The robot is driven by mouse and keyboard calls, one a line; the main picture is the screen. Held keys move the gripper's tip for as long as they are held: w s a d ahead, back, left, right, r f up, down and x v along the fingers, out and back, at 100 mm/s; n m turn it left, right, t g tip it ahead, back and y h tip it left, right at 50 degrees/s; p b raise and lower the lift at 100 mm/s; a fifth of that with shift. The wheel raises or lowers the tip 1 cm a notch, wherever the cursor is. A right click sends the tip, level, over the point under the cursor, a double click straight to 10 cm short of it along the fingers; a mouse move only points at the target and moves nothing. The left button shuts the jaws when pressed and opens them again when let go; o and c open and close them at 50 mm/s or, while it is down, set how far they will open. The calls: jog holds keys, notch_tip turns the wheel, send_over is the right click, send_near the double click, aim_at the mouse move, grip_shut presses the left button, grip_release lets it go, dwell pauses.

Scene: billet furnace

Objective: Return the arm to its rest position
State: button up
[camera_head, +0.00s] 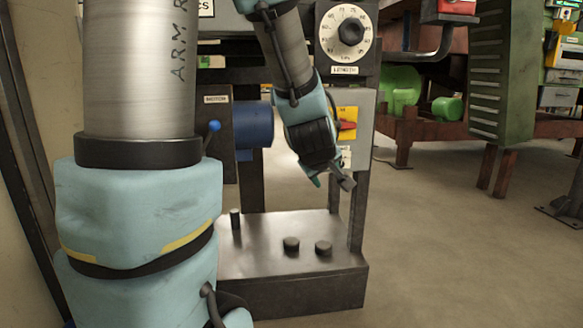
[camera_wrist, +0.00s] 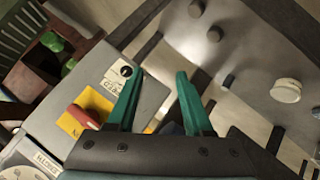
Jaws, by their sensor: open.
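My gripper (camera_head: 340,182) hangs at the end of my light-blue arm in the head view, pointing down and to the right. It is in front of a machine with a dial and above a grey metal base. In the wrist view, the two green fingers of my gripper (camera_wrist: 158,103) are spread apart with nothing between them. The arm is bent, with a large blue and grey link filling the left of the head view. No object is held.
The machine has a length dial (camera_head: 346,31), a red switch on a yellow plate (camera_head: 347,124) and a blue motor (camera_head: 254,126). Short dark pegs (camera_head: 291,244) stand on the base (camera_head: 305,290) below my gripper. Open floor (camera_head: 455,240) lies to the right.

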jog(key=s+a+f+m+g+y+p, duration=0.3)
jog(key=s+a+m+g+p, duration=0.4)
jog(key=s+a, duration=0.7)
notch_tip(320, 180, up, 36)
jog(key=a+g+p, duration=0.1)
jog(key=p, duration=3.3)
jog(key=shift+w+r+n+p, duration=0.2)
jog(key=shift+w+n+p, duration=0.1)
jog(key=shift+w, duration=0.15)
jog(key=shift+a, duration=0.1)
